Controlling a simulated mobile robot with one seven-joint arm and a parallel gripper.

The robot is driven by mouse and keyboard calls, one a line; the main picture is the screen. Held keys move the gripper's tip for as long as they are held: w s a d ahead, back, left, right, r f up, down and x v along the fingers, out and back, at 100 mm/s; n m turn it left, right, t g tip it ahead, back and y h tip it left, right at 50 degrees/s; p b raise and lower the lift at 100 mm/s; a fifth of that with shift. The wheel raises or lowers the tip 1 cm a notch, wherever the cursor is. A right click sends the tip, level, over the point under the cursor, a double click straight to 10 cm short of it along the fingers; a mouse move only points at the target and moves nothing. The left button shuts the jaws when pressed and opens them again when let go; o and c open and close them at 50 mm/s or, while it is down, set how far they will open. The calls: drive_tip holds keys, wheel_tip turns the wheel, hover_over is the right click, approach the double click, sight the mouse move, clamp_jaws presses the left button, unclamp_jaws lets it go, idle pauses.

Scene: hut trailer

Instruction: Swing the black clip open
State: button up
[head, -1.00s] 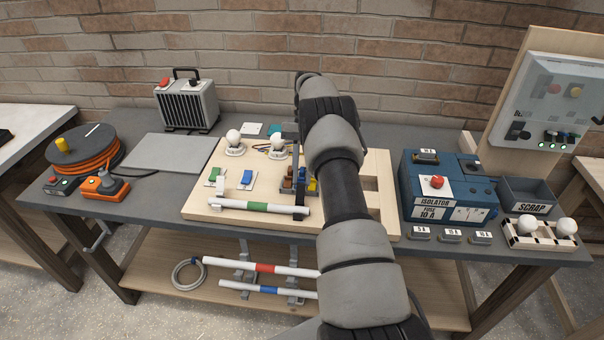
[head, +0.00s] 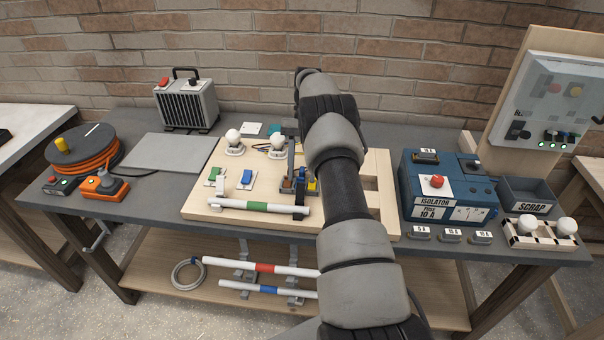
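A black clip (head: 299,208) sits at the right end of the white tube with a green band (head: 256,206), near the front of the light wooden board (head: 225,200). At this size I cannot tell whether the clip is closed around the tube or swung off it. My arm reaches over the board and hides part of it. A narrow grey upright piece, likely part of my gripper (head: 291,160), shows left of the arm, behind and above the clip. The fingertips are not clear, and I cannot see contact with the clip.
The board also carries two white bulbs (head: 233,143), a green switch (head: 215,174), a blue switch (head: 247,178) and small coloured blocks. The blue isolator box (head: 450,190) and scrap bin (head: 527,196) stand right. A cable reel (head: 84,150) and heater (head: 187,103) stand left.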

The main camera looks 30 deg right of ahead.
wheel_tip(320, 180, up, 9)
idle(0.3)
idle(0.4)
drive_tip(key=s+a+r+n+t+h, duration=0.15)
drive_tip(key=s+a+r, duration=0.3)
drive_tip(key=r, duration=0.45)
drive_tip(key=s+a+r+n+t+h, duration=0.1)
drive_tip(key=s+a+r+t, duration=0.2)
drive_tip(key=a+r, duration=0.5)
drive_tip(key=s+a+n+t, duration=0.2)
drive_tip(key=s+a+t, duration=0.1)
drive_tip(key=s, duration=0.7)
drive_tip(key=s+a+f+n+t+h, duration=0.1)
drive_tip(key=s+a+n+t, duration=0.1)
drive_tip(key=s, duration=0.9)
drive_tip(key=shift+a+t, duration=0.45)
drive_tip(key=shift+t, duration=0.3)
